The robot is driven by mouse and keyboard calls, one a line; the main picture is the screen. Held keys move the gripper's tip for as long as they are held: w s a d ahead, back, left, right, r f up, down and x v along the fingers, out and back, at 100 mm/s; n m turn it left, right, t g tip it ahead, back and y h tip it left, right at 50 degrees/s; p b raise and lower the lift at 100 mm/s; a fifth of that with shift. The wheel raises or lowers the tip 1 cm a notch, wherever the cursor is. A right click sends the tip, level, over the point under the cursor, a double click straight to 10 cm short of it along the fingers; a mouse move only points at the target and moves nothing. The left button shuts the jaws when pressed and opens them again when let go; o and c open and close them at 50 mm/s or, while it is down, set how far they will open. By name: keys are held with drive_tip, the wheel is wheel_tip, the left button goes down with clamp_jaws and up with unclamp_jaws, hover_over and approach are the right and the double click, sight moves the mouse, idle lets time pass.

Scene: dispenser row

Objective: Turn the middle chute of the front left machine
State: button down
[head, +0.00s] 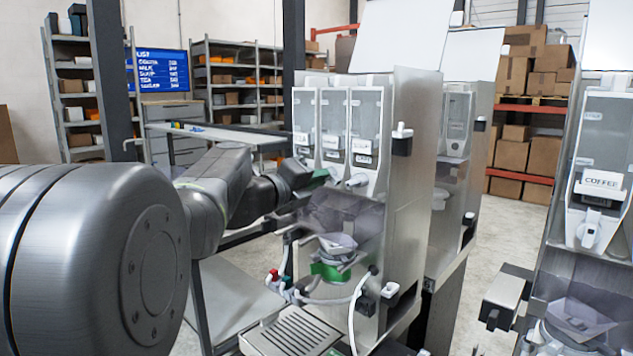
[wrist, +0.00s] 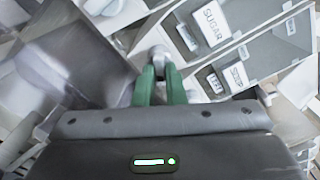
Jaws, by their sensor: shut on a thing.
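The front left machine (head: 410,190) has three grey-white canisters side by side, with white labels. My gripper (head: 322,177) is in front of the lower end of the middle canister (head: 334,118). In the wrist view its green fingers (wrist: 163,78) are closed around a small pale chute (wrist: 158,54), which appears to be the middle one. Most of this chute is hidden behind the fingers in the head view. The right chute (head: 357,181) shows free beside my gripper. The left chute is hidden by my arm.
Below the chutes are a clear hopper, a white funnel (head: 337,242), hoses and a drip tray (head: 293,334). In the wrist view, labels read SUGAR (wrist: 212,22) and apparently SOUP (wrist: 236,76).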

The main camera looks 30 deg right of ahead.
drive_tip(key=shift+f, duration=0.1)
drive_tip(key=c, duration=1.5)
unclamp_jaws()
drive_tip(key=shift+a, duration=0.1)
drive_tip(key=b+v, duration=0.2)
drive_tip(key=v, duration=1.1)
drive_tip(key=shift+s+a, duration=0.15)
drive_tip(key=shift+a, duration=0.15)
drive_tip(key=shift+d, duration=0.1)
drive_tip(key=p+x, duration=0.2)
drive_tip(key=x, duration=1.1)
drive_tip(key=shift+d, duration=0.3)
drive_tip(key=shift+a, duration=0.1)
